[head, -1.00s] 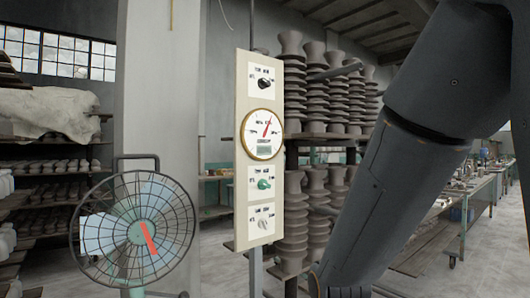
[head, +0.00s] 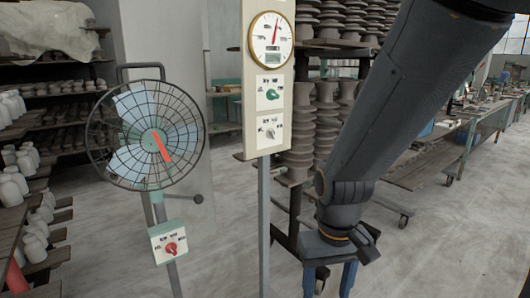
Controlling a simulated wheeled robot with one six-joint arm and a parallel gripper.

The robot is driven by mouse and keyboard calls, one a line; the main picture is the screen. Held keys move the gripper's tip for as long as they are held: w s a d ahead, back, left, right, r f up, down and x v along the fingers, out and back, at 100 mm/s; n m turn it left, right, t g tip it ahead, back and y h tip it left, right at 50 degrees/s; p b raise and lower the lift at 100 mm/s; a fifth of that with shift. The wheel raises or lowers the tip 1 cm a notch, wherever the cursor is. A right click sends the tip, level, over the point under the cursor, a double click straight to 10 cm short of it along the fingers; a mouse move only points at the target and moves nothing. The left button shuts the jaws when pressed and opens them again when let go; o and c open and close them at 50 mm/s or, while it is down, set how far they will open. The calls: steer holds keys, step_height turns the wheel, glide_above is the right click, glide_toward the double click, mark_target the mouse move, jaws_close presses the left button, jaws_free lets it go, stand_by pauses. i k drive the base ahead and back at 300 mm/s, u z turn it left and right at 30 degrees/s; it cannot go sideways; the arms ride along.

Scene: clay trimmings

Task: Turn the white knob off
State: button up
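The white knob (head: 270,132) is the lowest knob on the tall cream panel (head: 253,70), in the upper middle of the head view. It sits on a white plate with small dark labels around it; its exact setting is too small to read. My gripper (head: 329,283) hangs at the bottom, right of and below the white knob, clearly apart from it. Its two blue fingers point down with a gap between them, and it looks open and empty. The fingertips are near the lower picture edge.
A green knob (head: 271,95) and a round gauge (head: 271,38) sit above the white knob. A fan (head: 146,135) stands to the left with a red knob (head: 171,248) on its box. Racks of dark ribbed pieces (head: 326,120) stand behind. Open floor lies at right.

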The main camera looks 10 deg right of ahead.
mark_target(271, 134)
steer(key=z, duration=0.35)
steer(key=k, duration=0.45)
steer(key=z, duration=1)
steer(key=k, duration=0.9)
steer(key=z, duration=0.45)
steer(key=i, duration=1)
steer(key=u, duration=1)
steer(key=i, duration=0.85)
steer(key=u, duration=0.6)
